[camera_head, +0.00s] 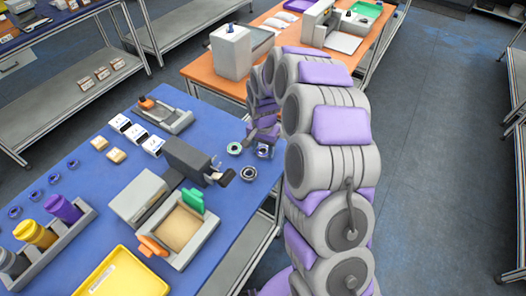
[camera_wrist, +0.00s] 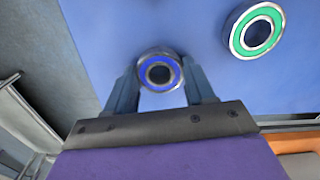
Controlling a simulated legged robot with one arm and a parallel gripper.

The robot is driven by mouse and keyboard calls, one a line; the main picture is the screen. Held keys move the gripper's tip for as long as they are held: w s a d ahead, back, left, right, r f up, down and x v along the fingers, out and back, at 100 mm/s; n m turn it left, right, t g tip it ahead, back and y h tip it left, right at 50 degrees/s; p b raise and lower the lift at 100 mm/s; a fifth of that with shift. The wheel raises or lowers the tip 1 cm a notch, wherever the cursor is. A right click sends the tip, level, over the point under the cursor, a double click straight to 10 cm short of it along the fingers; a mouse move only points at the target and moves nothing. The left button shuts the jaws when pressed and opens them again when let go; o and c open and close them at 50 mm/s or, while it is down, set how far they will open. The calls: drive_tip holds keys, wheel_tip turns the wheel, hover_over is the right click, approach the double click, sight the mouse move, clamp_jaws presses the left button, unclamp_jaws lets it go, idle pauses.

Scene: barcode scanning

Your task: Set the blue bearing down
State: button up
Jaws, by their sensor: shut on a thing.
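The blue bearing (camera_wrist: 159,71) is a metal ring with a blue face and a dark centre. My gripper (camera_wrist: 160,86) is shut on it, with one finger on each side in the wrist view. In the head view the blue bearing (camera_head: 264,152) is at the right edge of the blue table (camera_head: 226,245), below my gripper (camera_head: 262,142). I cannot tell whether the bearing touches the tabletop. A green bearing (camera_wrist: 256,31) lies on the table to the right in the wrist view, apart from my gripper. It also shows in the head view (camera_head: 234,148).
A dark-faced bearing (camera_head: 248,174) lies near the table's right edge. A dark scanner (camera_head: 188,158) stands left of the bearings. A box with a green and an orange clamp (camera_head: 180,228), a yellow tray (camera_head: 122,275) and a bottle rack (camera_head: 48,250) fill the front left.

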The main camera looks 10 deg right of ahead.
sight(263, 150)
drive_tip(key=shift+r, duration=0.5)
wheel_tip(263, 150, up, 3)
drive_tip(key=shift+p, duration=0.75)
drive_tip(key=s+r+p, duration=0.1)
drive_tip(key=s+p, duration=0.1)
drive_tip(key=s, duration=1.4)
drive_tip(key=shift+d, duration=0.2)
